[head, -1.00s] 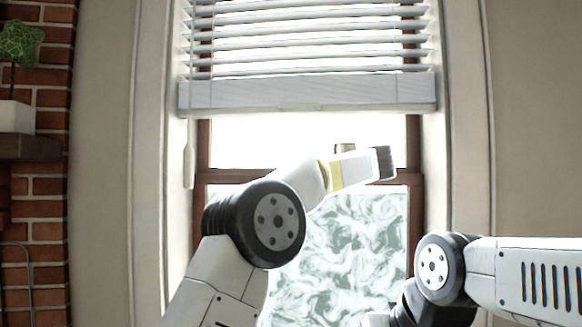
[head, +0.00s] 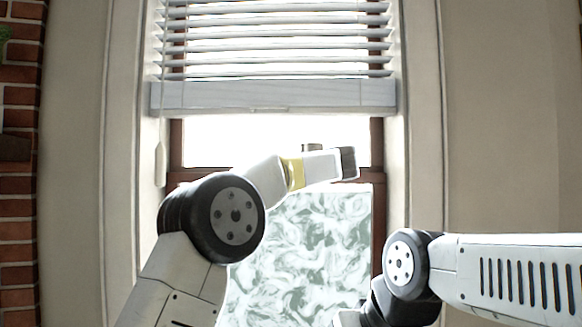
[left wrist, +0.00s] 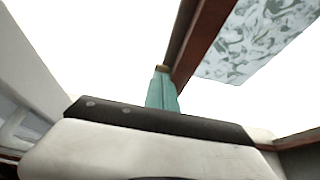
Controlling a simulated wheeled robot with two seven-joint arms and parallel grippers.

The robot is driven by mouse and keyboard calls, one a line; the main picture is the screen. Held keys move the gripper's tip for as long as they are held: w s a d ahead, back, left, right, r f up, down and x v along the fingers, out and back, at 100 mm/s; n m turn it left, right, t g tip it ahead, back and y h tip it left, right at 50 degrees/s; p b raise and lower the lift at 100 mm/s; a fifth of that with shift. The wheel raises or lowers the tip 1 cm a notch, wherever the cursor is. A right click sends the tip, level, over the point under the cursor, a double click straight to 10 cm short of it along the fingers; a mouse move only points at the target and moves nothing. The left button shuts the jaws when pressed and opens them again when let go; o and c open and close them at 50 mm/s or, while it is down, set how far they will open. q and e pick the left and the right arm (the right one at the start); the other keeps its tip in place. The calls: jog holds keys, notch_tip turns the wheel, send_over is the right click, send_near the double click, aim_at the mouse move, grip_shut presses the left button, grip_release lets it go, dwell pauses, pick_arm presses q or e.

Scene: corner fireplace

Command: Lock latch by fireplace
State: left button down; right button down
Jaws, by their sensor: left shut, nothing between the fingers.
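The window (head: 180,155) has a brown frame, bright clear glass above and a swirl-patterned lower pane (head: 300,250). A small brass-coloured piece (head: 312,147) shows just above my left wrist in the head view, at the window's middle rail; its lower part is hidden, and I cannot tell for sure that it is the latch. My left gripper (left wrist: 162,78) shows teal fingers held together and empty, near the brown window rail (left wrist: 205,40) in the left wrist view. A small brown bit shows at the fingertips; contact cannot be told. My right gripper is out of view.
White blinds (head: 270,95) hang over the upper window, with a cord wand (head: 160,165) at the left. A brick fireplace wall (head: 20,220) stands at the far left. My right forearm fills the lower right. Bare wall (head: 510,130) lies right of the window.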

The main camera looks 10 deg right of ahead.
pick_arm(q)
jog(key=s+d, duration=0.4)
jog(key=d, duration=0.5)
jog(key=shift+d+r, duration=0.15)
jog(key=shift+d, duration=0.05)
dwell(0.3)
